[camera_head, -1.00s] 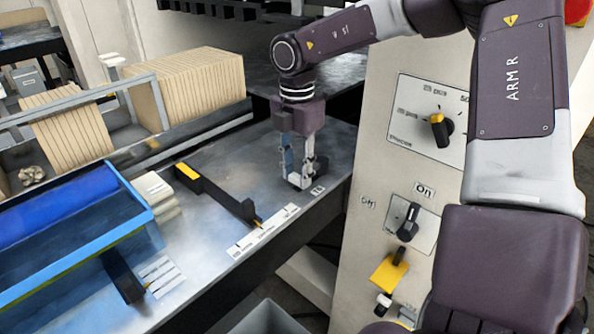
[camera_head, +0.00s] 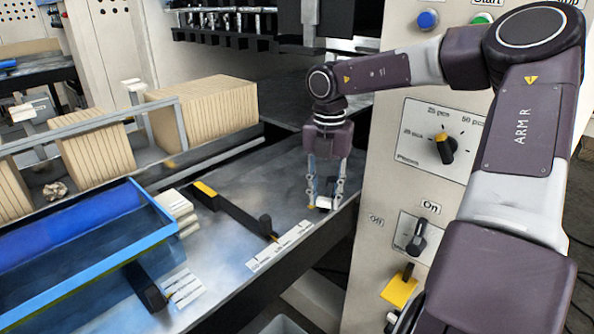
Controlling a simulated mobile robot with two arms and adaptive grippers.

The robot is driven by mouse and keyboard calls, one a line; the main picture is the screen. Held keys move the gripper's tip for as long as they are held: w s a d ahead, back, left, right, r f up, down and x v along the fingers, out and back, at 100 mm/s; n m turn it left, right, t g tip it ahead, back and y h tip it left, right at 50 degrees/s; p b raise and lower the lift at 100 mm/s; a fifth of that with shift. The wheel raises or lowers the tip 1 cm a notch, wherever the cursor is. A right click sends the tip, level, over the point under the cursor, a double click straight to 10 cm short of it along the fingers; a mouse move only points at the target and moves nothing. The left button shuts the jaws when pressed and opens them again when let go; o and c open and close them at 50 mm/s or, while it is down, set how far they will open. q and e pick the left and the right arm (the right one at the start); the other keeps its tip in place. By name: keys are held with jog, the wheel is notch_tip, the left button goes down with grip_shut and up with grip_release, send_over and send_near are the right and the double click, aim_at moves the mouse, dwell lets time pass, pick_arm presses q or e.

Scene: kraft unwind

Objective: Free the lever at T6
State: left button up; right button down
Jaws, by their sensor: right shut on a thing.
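My right gripper (camera_head: 325,205) points down at the front edge of the grey metal table. Its two fingers are on either side of a small pale-and-dark piece (camera_head: 324,203), and it is shut on it. The piece is small and partly hidden, so I cannot tell if it is the lever at T6; no T6 label is readable. To the left, a black bar (camera_head: 238,213) with a yellow block lies on the table, its pointer end at a white scale strip (camera_head: 280,246). My left gripper is not in view.
A blue-framed tray (camera_head: 150,240) with a blue roll fills the left. Stacks of brown board (camera_head: 205,108) stand behind. A control panel with a count dial (camera_head: 443,147), an On/Off switch (camera_head: 417,240) and a yellow tag (camera_head: 399,289) stands close right of the gripper.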

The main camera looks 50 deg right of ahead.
jog(key=shift+s+d+n, duration=0.35)
jog(key=shift+s+n, duration=0.3)
jog(key=shift+n, duration=0.35)
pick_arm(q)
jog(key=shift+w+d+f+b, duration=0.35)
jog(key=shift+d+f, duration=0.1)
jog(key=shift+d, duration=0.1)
pick_arm(e)
jog(key=shift+s+d+r+n, duration=0.1)
jog(key=shift+s+d+n, duration=0.55)
jog(key=shift+n, duration=0.55)
jog(key=shift+s+d+f+n, duration=0.1)
jog(key=shift+s+d+n, duration=0.6)
jog(key=shift+n, duration=0.5)
jog(key=shift+s+d+r+n, duration=0.1)
jog(key=shift+s+d+n, duration=0.35)
jog(key=shift+d+n, duration=0.55)
jog(key=shift+a, duration=0.1)
jog(key=c, duration=1.5)
grip_release()
jog(key=shift+a, duration=0.1)
